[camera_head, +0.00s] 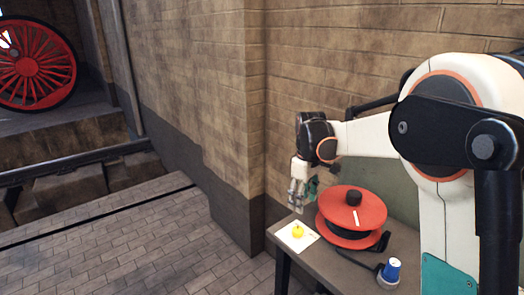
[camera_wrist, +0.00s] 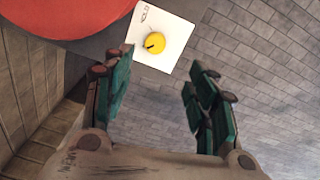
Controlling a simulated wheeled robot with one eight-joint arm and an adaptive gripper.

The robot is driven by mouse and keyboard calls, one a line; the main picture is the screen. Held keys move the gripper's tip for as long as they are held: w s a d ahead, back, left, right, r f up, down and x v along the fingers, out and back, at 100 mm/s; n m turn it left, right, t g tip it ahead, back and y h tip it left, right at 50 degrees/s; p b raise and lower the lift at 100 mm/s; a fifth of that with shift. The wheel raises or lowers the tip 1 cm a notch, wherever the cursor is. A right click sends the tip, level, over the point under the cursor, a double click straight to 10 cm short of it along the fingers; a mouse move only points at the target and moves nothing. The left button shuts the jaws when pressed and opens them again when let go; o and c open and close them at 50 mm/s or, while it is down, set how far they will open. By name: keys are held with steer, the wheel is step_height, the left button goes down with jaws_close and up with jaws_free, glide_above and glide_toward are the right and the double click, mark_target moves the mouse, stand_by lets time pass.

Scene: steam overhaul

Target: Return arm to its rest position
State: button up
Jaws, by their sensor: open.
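My arm reaches from the right over a small table in the head view. My gripper (camera_head: 303,195) points down above the table's left back part, beside the red round device. In the wrist view my gripper (camera_wrist: 158,97) shows its two green-padded fingers wide apart, with nothing between them. A yellow round piece with a dark mark (camera_wrist: 155,43) lies on a white card (camera_wrist: 178,38) beyond the fingertips. In the head view the yellow piece (camera_head: 298,232) sits on the card near the table's left corner, below and apart from my gripper.
The red device (camera_head: 352,212) with a black knob stands on the table (camera_head: 330,268). A brick wall (camera_head: 340,50) rises close behind my arm. The paved floor (camera_head: 130,240) at left is clear. A red spoked wheel (camera_head: 35,65) stands far left.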

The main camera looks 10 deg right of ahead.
steer(key=s+r+m+t, duration=0.2)
steer(key=s+r, duration=0.4)
steer(key=s, duration=0.2)
steer(key=s+m+t, duration=0.4)
steer(key=s+m, duration=0.2)
steer(key=s, duration=1.7)
steer(key=shift+f+m+t, duration=0.25)
steer(key=shift+m+t, duration=0.05)
steer(key=shift+t, duration=0.1)
steer(key=shift+s, duration=0.1)
